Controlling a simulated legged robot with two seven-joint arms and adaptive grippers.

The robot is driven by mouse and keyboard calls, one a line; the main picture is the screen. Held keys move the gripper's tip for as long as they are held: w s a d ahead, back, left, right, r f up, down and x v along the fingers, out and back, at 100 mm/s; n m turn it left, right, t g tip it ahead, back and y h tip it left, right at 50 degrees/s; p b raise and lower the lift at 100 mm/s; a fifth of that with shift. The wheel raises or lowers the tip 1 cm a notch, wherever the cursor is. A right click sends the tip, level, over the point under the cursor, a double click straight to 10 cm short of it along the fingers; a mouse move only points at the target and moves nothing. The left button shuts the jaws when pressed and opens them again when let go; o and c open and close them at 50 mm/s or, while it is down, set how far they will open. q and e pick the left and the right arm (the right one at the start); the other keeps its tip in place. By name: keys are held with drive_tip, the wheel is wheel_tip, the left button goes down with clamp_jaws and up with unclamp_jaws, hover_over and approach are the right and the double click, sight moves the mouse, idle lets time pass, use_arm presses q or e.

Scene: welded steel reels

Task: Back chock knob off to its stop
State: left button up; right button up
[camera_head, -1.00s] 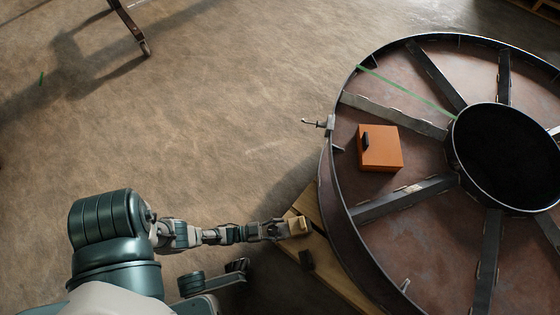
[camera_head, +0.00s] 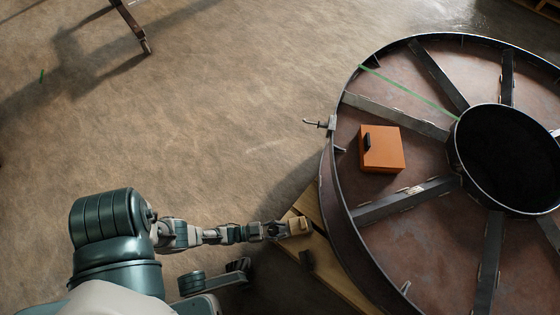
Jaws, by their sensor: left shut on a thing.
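My left gripper (camera_head: 280,229) reaches in from the left, low beside the big steel reel (camera_head: 337,205). Its fingers are at a small tan block (camera_head: 299,226) and are shut on a part there. The block sits on the wooden timbers (camera_head: 335,271) at the reel's left rim and looks like the chock. The knob cannot be made out; the fingers and the small scale hide it. My right gripper cannot be made out.
An orange box (camera_head: 382,149) with a black handle lies inside the reel between spokes. A small clamp-like fitting (camera_head: 322,123) sticks out from the rim's upper left. A green strip (camera_head: 410,90) crosses to the hub.

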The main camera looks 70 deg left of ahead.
use_arm(q)
drive_tip(key=shift+o, duration=0.3)
drive_tip(key=shift+s+a, duration=0.15)
drive_tip(key=shift+s, duration=0.15)
idle(0.4)
drive_tip(key=o, duration=0.9)
drive_tip(key=shift+w, duration=0.1)
drive_tip(key=shift+o, duration=0.2)
drive_tip(key=v, duration=1.2)
drive_tip(key=o, duration=0.3)
